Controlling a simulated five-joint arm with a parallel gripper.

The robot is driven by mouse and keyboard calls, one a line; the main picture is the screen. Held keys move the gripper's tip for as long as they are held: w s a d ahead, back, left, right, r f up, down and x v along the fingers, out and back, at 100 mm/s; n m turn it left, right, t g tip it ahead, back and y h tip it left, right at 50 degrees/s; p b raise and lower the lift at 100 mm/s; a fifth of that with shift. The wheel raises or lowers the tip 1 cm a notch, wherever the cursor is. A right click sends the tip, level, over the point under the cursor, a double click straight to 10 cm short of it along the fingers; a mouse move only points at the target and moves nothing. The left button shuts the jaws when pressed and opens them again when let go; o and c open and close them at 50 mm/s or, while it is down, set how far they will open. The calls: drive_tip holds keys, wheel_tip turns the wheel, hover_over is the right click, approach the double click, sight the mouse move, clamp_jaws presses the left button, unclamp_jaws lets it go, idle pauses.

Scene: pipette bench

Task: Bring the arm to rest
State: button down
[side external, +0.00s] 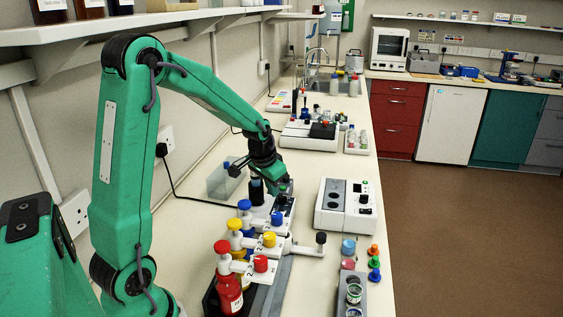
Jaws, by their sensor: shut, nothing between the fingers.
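My gripper (281,187) is shut at the end of my green arm, low over the bench. It points down behind the row of pipettes. Its fingertips are small and partly hard to make out against the dark things around them. A red-capped bottle (229,290) with a pipette stands at the front of the row. Yellow-capped (235,225) and blue-capped (244,205) ones stand behind it. A dark bottle (257,190) stands just left of my gripper; I cannot tell whether they touch.
A white two-well device (346,207) stands right of the row. A rack with jars (353,292) and several coloured caps (374,262) lie near the right edge. A clear tub (225,180) is by the wall. A shelf (150,25) overhangs my arm. More instruments (310,134) stand farther back.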

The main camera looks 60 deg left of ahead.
drive_tip(key=shift+s+d+r, duration=0.2)
drive_tip(key=shift+d+r, duration=0.25)
drive_tip(key=shift+r, duration=0.1)
drive_tip(key=shift+m+t, duration=0.4)
drive_tip(key=shift+t, duration=0.2)
drive_tip(key=s+d+r, duration=0.2)
drive_tip(key=d+r, duration=0.1)
drive_tip(key=s+d+r, duration=0.2)
drive_tip(key=d, duration=0.1)
drive_tip(key=s+d+r, duration=0.3)
drive_tip(key=shift+d+r, duration=0.35)
drive_tip(key=shift+d, duration=0.05)
drive_tip(key=s+d+r+t+h, duration=0.1)
drive_tip(key=s+d+r, duration=0.1)
drive_tip(key=s+d, duration=0.4)
drive_tip(key=shift+s+d+r+m, duration=0.4)
drive_tip(key=shift+s, duration=1.9)
